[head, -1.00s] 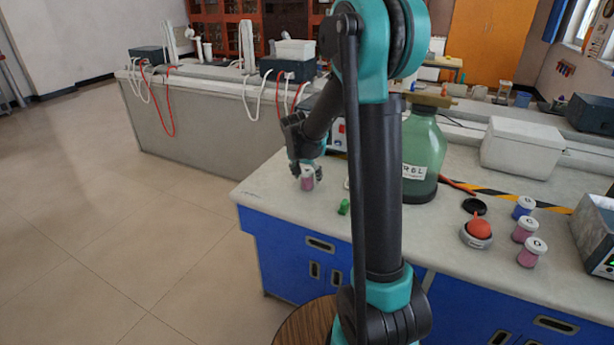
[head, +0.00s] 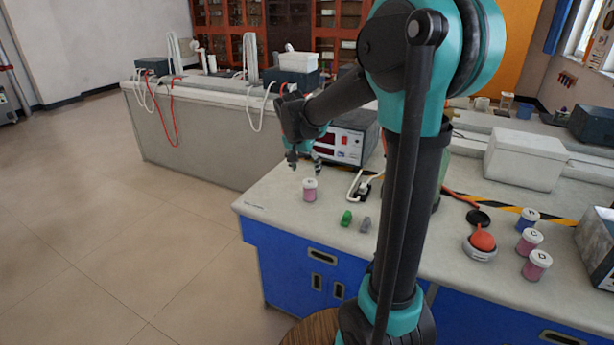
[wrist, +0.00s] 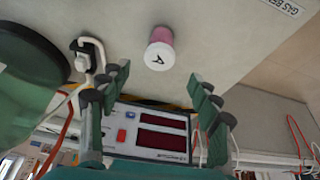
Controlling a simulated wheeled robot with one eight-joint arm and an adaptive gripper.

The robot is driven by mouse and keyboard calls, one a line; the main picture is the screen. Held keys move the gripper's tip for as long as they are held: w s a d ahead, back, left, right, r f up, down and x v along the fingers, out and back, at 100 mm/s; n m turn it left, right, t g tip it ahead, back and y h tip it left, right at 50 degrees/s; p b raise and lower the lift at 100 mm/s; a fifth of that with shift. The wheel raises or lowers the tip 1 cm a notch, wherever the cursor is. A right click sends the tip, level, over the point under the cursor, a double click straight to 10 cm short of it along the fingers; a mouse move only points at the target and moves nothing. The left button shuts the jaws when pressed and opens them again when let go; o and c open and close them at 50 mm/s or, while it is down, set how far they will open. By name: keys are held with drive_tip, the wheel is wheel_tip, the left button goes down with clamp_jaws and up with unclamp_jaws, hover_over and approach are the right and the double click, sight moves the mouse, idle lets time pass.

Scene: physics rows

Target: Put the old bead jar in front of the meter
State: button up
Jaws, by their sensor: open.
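A small pink jar with a white lid (head: 310,190) stands upright on the bench near its left end. In the wrist view the lid of this jar (wrist: 159,54) bears the letter A. The meter (head: 346,142), a grey box with red displays, stands behind the jar on the bench; its front panel also shows in the wrist view (wrist: 150,137). The jar stands in front of that panel, with a gap of bare bench between. My gripper (head: 304,160) is open and empty, above and apart from the jar. Its fingers (wrist: 160,82) are spread wide in the wrist view.
Small green (head: 346,218) and grey (head: 365,224) items lie right of the jar. Several lidded jars, one marked D (head: 537,265), stand at the right near a red-topped item (head: 481,245). A big green bottle (wrist: 28,75) is mostly hidden by my arm in the head view.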

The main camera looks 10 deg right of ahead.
drive_tip(key=s+d+f+n, duration=0.1)
drive_tip(key=s+f, duration=0.1)
drive_tip(key=s, duration=0.3)
drive_tip(key=s+d+f+n+y, duration=0.1)
drive_tip(key=s+d+f, duration=0.1)
drive_tip(key=s, duration=0.3)
drive_tip(key=s+d+f+n, duration=0.1)
drive_tip(key=s+f, duration=0.1)
drive_tip(key=s, duration=0.3)
drive_tip(key=shift+d+f, duration=0.15)
drive_tip(key=shift+d, duration=0.25)
drive_tip(key=s+f+n, duration=0.1)
drive_tip(key=s+f, duration=0.2)
drive_tip(key=s, duration=0.2)
drive_tip(key=s+f+n+y, duration=0.1)
drive_tip(key=s+f+n, duration=0.1)
drive_tip(key=s, duration=0.4)
drive_tip(key=shift+s+d+f, duration=0.3)
drive_tip(key=shift+d+f, duration=0.15)
drive_tip(key=shift+f, duration=0.45)
